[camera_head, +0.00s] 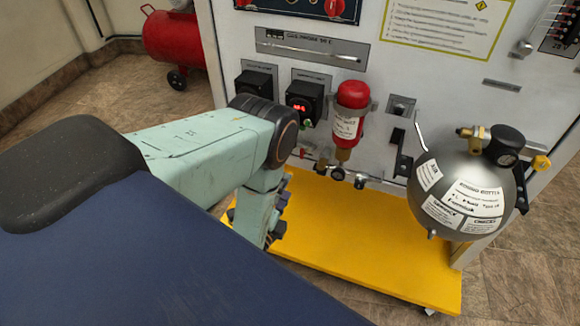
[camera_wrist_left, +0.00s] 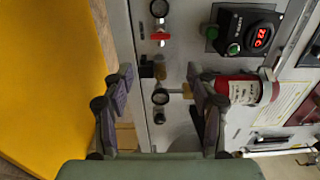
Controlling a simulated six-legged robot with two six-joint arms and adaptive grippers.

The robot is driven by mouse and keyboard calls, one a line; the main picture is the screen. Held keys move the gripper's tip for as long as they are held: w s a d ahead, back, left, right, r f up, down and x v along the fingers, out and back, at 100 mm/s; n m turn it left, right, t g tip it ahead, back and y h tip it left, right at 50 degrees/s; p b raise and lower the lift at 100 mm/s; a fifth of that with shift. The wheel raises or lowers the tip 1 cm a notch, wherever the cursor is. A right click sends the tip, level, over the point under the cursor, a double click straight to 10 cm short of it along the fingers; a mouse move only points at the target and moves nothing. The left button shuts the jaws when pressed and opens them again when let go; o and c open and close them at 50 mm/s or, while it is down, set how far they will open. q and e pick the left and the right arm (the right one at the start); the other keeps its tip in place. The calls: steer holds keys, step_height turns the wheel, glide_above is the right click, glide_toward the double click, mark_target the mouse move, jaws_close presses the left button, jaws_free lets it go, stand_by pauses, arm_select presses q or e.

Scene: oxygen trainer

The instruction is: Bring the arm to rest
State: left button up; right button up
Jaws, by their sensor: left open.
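My left arm reaches in from the left in the head view and bends down in front of the trainer panel (camera_head: 400,70). My left gripper (camera_head: 278,215) is low beside the yellow base and partly hidden by my own arm. In the left wrist view my left gripper (camera_wrist_left: 163,92) is open, its two dark fingers apart. Nothing is held between them; small valves and a gauge (camera_wrist_left: 160,97) show in the background. My right gripper is in neither view.
A red cylinder (camera_head: 350,110) and a grey round bottle (camera_head: 460,190) are mounted on the panel. The yellow base (camera_head: 370,250) has a clear top. A red tank (camera_head: 175,42) on wheels stands at the back left.

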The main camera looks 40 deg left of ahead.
arm_select(q)
steer(key=s+f+n+g, duration=0.5)
steer(key=f+n, duration=0.1)
steer(key=f, duration=0.2)
steer(key=s+d+f+n+g+h+p, duration=0.1)
steer(key=s+d+n+g, duration=0.15)
steer(key=s, duration=0.35)
steer(key=s+d+f+n+g+h+p, duration=0.1)
steer(key=s+d+f+n+g+h, duration=0.15)
steer(key=s+g, duration=0.2)
steer(key=s+d+r+n+g+p, duration=0.1)
steer(key=s+d+r+n+g, duration=0.2)
steer(key=s, duration=0.4)
steer(key=s+d+r+n+g+p, duration=0.1)
steer(key=s+r+n+g, duration=0.1)
steer(key=s+r, duration=0.35)
step_height(320, 180, up, 6)
steer(key=p, duration=0.2)
steer(key=shift+w+d+r+g, duration=0.15)
steer(key=shift+d+r+g, duration=0.1)
steer(key=shift+g, duration=0.05)
